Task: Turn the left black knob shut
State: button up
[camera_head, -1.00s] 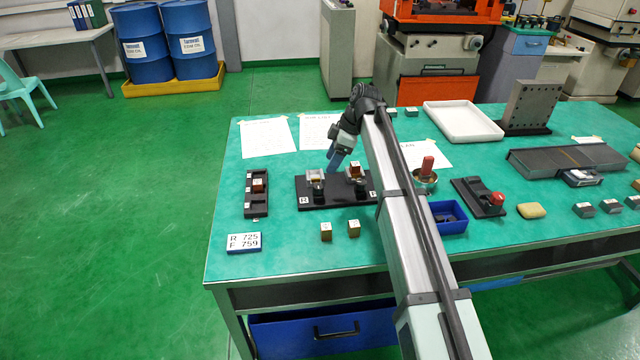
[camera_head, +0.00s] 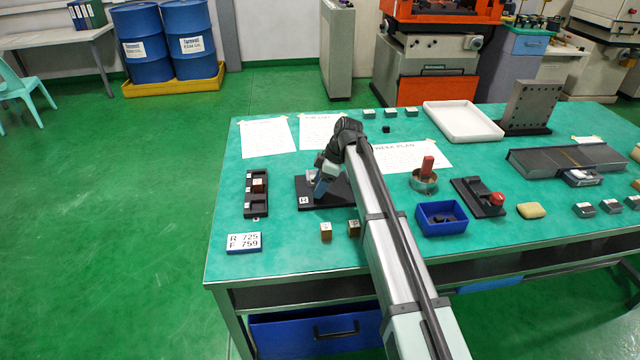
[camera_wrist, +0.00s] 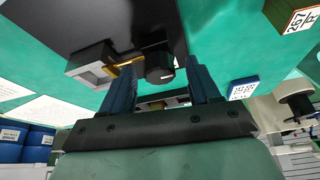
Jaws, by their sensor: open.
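In the head view, the black base plate (camera_head: 336,196) lies on the green table, partly hidden by my arm. My gripper (camera_head: 320,190) is over its left part, pointing down, and covers the left knob there. In the wrist view, the black knob (camera_wrist: 159,67) shows between the two blue fingers of my gripper (camera_wrist: 161,74), with a gap on each side. The fingers are open; whether their tips reach the knob's depth is hard to tell. A grey vise-like block (camera_wrist: 92,66) with a brass-coloured piece (camera_wrist: 127,68) sits beside the knob.
Two small blocks (camera_head: 326,231) (camera_head: 353,228) stand in front of the plate. A dark rack (camera_head: 257,194) and a number placard (camera_head: 243,242) lie to the left. A blue bin (camera_head: 441,231) stands right of my arm. Bare table lies between rack and plate.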

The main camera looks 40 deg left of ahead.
jog(key=c, duration=1)
jog(key=shift+c, duration=0.2)
jog(key=shift+m, duration=0.3)
jog(key=m+t, duration=0.1)
jog(key=m, duration=0.1)
jog(key=m+t, duration=0.1)
jog(key=m, duration=0.1)
jog(key=shift+s+d+m+y, duration=0.15)
jog(key=shift+s+m+y, duration=0.05)
jog(key=shift+m+y, duration=0.1)
jog(key=m+t, duration=0.2)
jog(key=m, duration=0.3)
jog(key=shift+s+m, duration=0.1)
jog(key=shift+m, duration=0.2)
jog(key=m+t, duration=0.1)
jog(key=m, duration=0.1)
jog(key=m+t+h, duration=0.1)
jog(key=m, duration=0.2)
jog(key=shift+s+a, duration=0.1)
jog(key=shift+a, duration=0.1)
jog(key=m+h, duration=0.1)
jog(key=m, duration=0.2)
jog(key=m+t+h, duration=0.1)
jog(key=m, duration=0.2)
jog(key=shift+a, duration=0.1)
